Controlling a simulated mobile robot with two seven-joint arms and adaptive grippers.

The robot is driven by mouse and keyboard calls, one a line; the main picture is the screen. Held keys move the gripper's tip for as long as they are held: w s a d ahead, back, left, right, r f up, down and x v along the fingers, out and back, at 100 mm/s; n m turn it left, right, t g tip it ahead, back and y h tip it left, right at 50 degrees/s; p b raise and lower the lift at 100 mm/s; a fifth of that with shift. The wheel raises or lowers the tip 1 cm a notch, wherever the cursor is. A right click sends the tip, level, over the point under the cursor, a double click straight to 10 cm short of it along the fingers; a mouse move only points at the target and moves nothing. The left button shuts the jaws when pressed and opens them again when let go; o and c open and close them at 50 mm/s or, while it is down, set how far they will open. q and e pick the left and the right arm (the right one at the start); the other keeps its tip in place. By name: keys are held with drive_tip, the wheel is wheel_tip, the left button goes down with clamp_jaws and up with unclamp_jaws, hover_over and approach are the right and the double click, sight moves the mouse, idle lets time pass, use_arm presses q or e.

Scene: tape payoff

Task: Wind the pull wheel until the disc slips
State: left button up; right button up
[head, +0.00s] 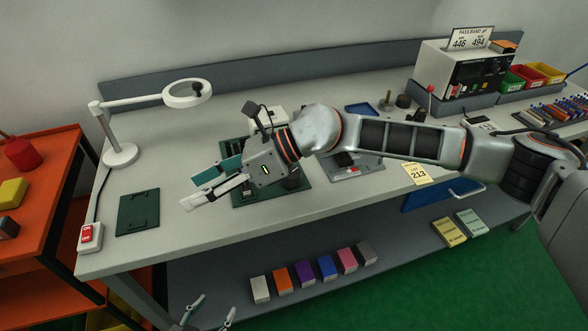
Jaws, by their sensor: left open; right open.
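My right gripper (196,193) reaches in from the right and hangs over the left-middle of the workbench. Its two fingers point left and are apart, with nothing seen between them. Below it is a dark green plate (270,197) with a fixture, mostly hidden by the gripper and wrist. A dark round part (293,182) shows beside the wrist on this plate. I cannot tell whether it is the pull wheel or the disc. My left gripper (211,311) shows only its fingertips at the bottom edge, apart and empty, in front of the bench and below its top.
A bare green mat (138,213), red switch box (90,237) and magnifier lamp (121,154) are at the bench's left. A grey tray (362,171) lies under my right forearm. A white instrument (440,70) and coloured bins (545,72) stand back right. Coloured boxes (303,274) line the lower shelf.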

drive_tip(key=w+d+f+n+t+h, duration=0.1)
drive_tip(key=w+d+f+h, duration=0.25)
drive_tip(key=w+d, duration=0.35)
drive_tip(key=t+h, duration=0.2)
drive_tip(key=h, duration=0.3)
approach(293, 172)
drive_tip(key=f, duration=0.1)
drive_tip(key=shift+a+p+x, duration=0.1)
drive_tip(key=shift+p+x, duration=0.1)
drive_tip(key=shift+x, duration=1.9)
drive_tip(key=shift+a+p+x, duration=0.15)
drive_tip(key=shift+x, duration=1.95)
drive_tip(key=shift+r, duration=0.1)
drive_tip(key=c, duration=1.1)
